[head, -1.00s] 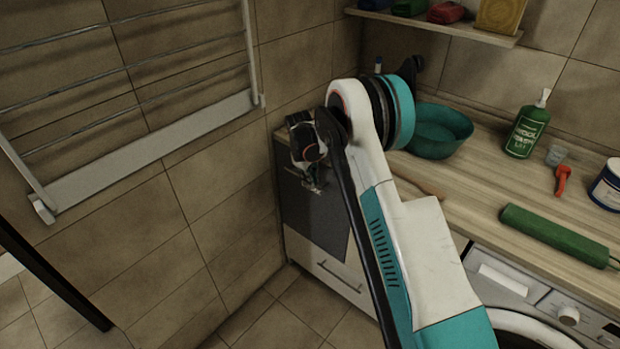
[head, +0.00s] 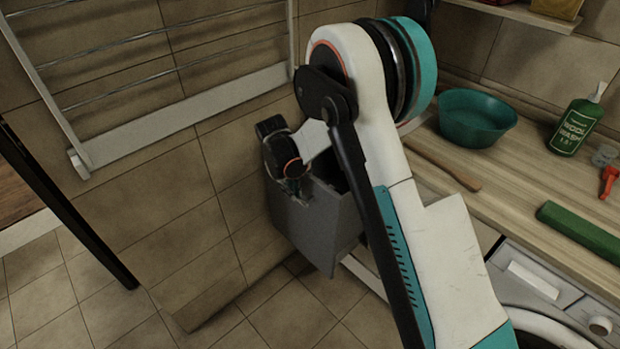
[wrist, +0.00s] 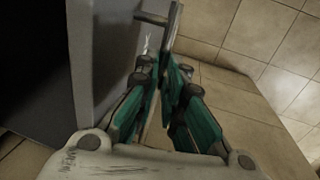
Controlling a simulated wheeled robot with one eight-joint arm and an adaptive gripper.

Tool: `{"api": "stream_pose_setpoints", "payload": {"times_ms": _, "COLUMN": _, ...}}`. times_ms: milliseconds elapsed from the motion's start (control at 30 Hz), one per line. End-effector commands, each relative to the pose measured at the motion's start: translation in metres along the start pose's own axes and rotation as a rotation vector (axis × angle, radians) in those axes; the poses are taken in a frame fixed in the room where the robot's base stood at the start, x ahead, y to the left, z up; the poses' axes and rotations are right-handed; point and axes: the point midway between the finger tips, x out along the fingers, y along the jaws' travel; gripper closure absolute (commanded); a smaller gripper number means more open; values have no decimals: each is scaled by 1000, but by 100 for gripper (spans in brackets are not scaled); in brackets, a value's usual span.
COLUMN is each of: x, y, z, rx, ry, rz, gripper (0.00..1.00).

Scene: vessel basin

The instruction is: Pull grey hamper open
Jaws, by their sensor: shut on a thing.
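The grey hamper (head: 318,232) stands out from under the counter at the left end, tilted forward, with its dark inside showing at the top behind my arm. In the wrist view its grey front (wrist: 98,50) runs along the left, with dark space beyond it. A bar handle (wrist: 150,18) stands off that front. My gripper (head: 298,194) is at the hamper's upper front edge. In the wrist view my gripper (wrist: 166,75) has its teal fingers closed together on the handle bar. My arm hides part of the hamper and its right side.
A tiled wall (head: 180,215) with a drying rack (head: 190,125) is close on the left. A washing machine (head: 535,290) stands at right. The floor in front is clear.

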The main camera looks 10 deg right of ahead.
Motion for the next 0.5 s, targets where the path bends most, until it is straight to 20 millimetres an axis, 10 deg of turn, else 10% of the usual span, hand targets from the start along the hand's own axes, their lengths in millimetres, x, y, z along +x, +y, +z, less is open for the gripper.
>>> {"api": "stream_pose_setpoints", "payload": {"times_ms": 500, "x": -18, "y": -92, "z": 0, "rx": -2, "ry": 0, "rz": -1, "gripper": 100}}
